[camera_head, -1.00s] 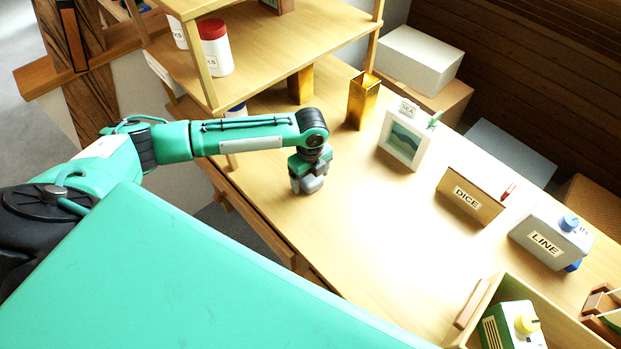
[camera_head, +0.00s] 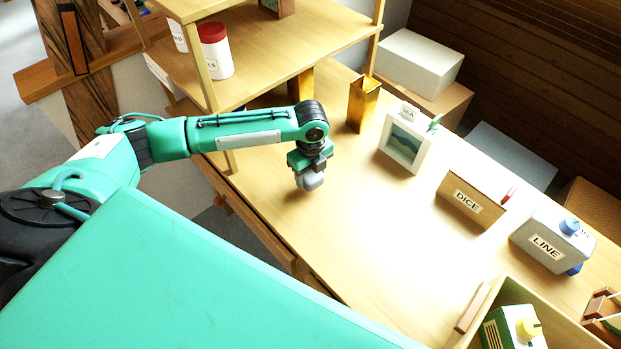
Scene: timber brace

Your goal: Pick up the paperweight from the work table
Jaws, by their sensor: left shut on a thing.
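My left gripper (camera_head: 310,170) points down over the near part of the work table (camera_head: 375,235). It is shut on a small pale grey rounded thing, which I take to be the paperweight (camera_head: 311,182). Its upper part is hidden by the fingers. It seems to be just above the table top, but the gap is hard to judge. My right gripper is not in view.
A wooden shelf (camera_head: 285,60) with a red-lidded jar (camera_head: 216,52) stands behind my left arm.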

